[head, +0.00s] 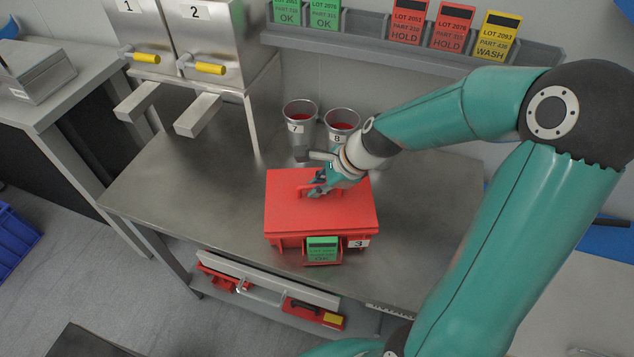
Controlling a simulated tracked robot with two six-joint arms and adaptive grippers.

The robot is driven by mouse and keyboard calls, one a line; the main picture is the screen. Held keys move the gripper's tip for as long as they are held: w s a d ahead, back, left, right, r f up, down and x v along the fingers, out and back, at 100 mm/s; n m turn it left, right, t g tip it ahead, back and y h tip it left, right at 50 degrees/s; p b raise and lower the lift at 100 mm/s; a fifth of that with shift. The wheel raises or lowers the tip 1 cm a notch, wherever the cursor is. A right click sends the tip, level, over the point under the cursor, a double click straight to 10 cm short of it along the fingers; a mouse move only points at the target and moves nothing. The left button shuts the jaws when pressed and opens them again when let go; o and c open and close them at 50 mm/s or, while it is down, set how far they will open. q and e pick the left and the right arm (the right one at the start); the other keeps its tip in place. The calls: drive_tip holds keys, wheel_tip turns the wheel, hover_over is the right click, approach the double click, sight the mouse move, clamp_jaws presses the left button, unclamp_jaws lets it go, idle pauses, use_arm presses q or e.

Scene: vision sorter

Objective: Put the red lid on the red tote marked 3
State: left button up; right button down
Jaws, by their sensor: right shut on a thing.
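The red lid (300,216) lies over the top of the red tote (289,243) marked 3 on the steel table. It looks level and covers the tote's opening; I cannot tell whether it is fully seated. My right gripper (316,190) is shut on the lid's raised handle, which its fingers partly hide. A white label with 3 shows on the tote's front right, and a green card (322,248) sits in a holder on its front. My left gripper is not in view.
Two metal cups marked 7 (300,125) and 8 (341,122) stand behind the tote. Two dispensers with yellow handles (147,57) are at the back left. A card rail (370,45) runs along the wall. The table is clear left of the tote.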

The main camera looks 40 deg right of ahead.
drive_tip(key=c, duration=1.2)
unclamp_jaws()
drive_tip(key=shift+o, duration=0.2)
drive_tip(key=v, duration=1.2)
drive_tip(key=shift+s+f, duration=0.1)
